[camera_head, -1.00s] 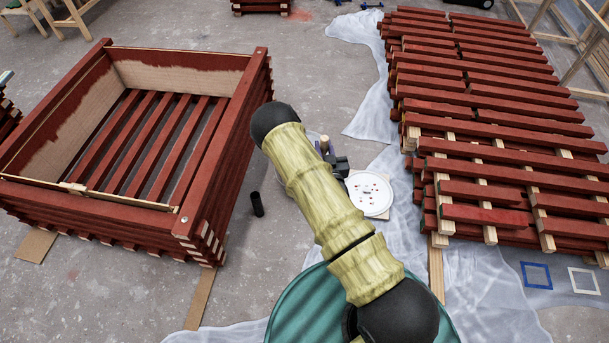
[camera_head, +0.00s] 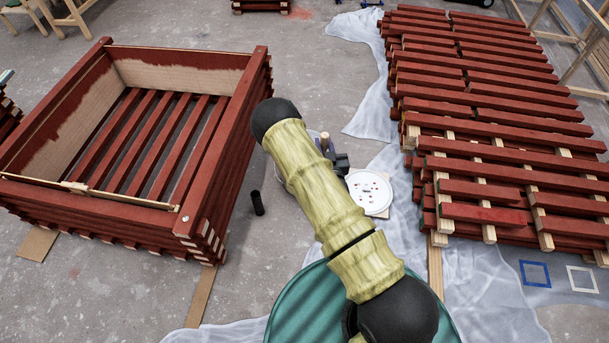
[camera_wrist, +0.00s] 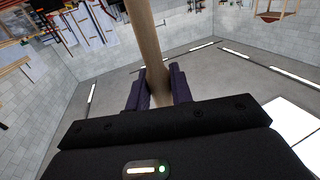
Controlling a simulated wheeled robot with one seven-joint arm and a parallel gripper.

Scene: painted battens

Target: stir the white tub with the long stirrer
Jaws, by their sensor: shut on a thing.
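The long stirrer, a pale round wooden stick (camera_wrist: 148,40), runs up between the purple fingers of my gripper (camera_wrist: 158,92) in the wrist view. My gripper is shut on it. In the head view the stick's top end (camera_head: 325,140) shows just right of my arm, beside the dark gripper body (camera_head: 340,161). The stick's lower end is hidden. A pale rounded edge (camera_head: 313,134) shows behind my arm; it may be the white tub's rim, but most of it is covered. I cannot tell whether the stirrer is inside it.
A white disc with red spots (camera_head: 370,192) lies on a board right of my gripper. A black cylinder (camera_head: 257,203) stands on the floor to the left. A red slatted crate (camera_head: 190,222) is at left, stacked red battens (camera_head: 490,145) at right. Clear sheeting (camera_head: 365,110) covers some floor.

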